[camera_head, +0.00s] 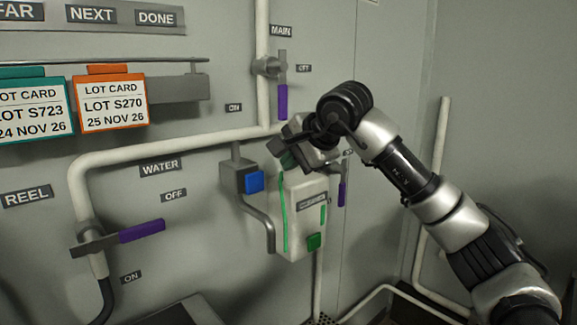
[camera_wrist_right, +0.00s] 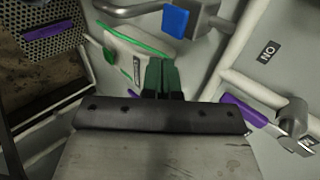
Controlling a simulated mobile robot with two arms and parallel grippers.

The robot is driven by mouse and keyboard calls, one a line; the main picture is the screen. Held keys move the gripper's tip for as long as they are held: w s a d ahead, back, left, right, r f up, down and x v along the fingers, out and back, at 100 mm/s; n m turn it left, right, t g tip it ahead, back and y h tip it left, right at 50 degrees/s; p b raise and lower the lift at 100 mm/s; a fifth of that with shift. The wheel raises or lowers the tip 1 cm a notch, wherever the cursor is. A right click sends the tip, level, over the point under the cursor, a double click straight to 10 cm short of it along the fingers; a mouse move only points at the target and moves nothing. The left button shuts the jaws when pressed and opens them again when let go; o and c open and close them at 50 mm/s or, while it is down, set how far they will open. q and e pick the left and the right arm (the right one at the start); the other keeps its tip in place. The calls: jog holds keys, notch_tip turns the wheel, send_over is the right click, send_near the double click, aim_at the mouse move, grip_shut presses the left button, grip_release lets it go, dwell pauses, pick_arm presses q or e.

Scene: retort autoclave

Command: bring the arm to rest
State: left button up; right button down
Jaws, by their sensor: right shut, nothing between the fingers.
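My right arm comes in from the right in the head view. Its gripper (camera_head: 287,160) is raised in front of the wall, just above the white cleaner box with green trim (camera_head: 300,215). In the right wrist view the two dark green fingers of my right gripper (camera_wrist_right: 161,78) are together with nothing between them, and the cleaner box (camera_wrist_right: 122,55) is beyond them. I cannot tell whether the fingers touch the box. My left gripper is in neither view.
A blue-fronted fitting (camera_head: 254,181) with a bent grey pipe sits left of the box. White pipes (camera_head: 180,143) carry purple-handled valves, including the water valve (camera_head: 142,231) and main valve (camera_head: 282,102). Lot cards (camera_head: 112,103) hang at upper left. A perforated drain (camera_wrist_right: 50,42) shows in the wrist view.

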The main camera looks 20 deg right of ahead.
jog(key=s+a+f+m+y, duration=0.4)
jog(key=a+m+y, duration=0.1)
jog(key=a+y, duration=0.4)
jog(key=s+a+f+m+y, duration=0.4)
jog(key=a+m+y, duration=0.1)
jog(key=a+y, duration=0.35)
jog(key=s+d+f+n+t+h, duration=0.35)
jog(key=d+f+n+h, duration=0.35)
jog(key=f+n+h, duration=0.75)
jog(key=s+d+f+n+t+h, duration=0.35)
jog(key=d+f+n+h, duration=0.5)
jog(key=n, duration=1.05)
jog(key=s+f+m+g+y, duration=0.1)
jog(key=s+f+m+g, duration=0.45)
jog(key=s, duration=0.55)
jog(key=s+f+m+g+y, duration=0.2)
jog(key=s+f+g, duration=0.5)
jog(key=s+f, duration=0.25)
notch_tip(320, 180, down, 27)
jog(key=s+g, duration=0.1)
jog(key=s, duration=0.2)
jog(key=s+d+f+g, duration=0.1)
jog(key=s+d+f, duration=0.1)
jog(key=s+f, duration=1.3)
jog(key=shift+s+d+h, duration=0.15)
jog(key=shift+d+h, duration=0.05)
jog(key=shift+h, duration=0.15)
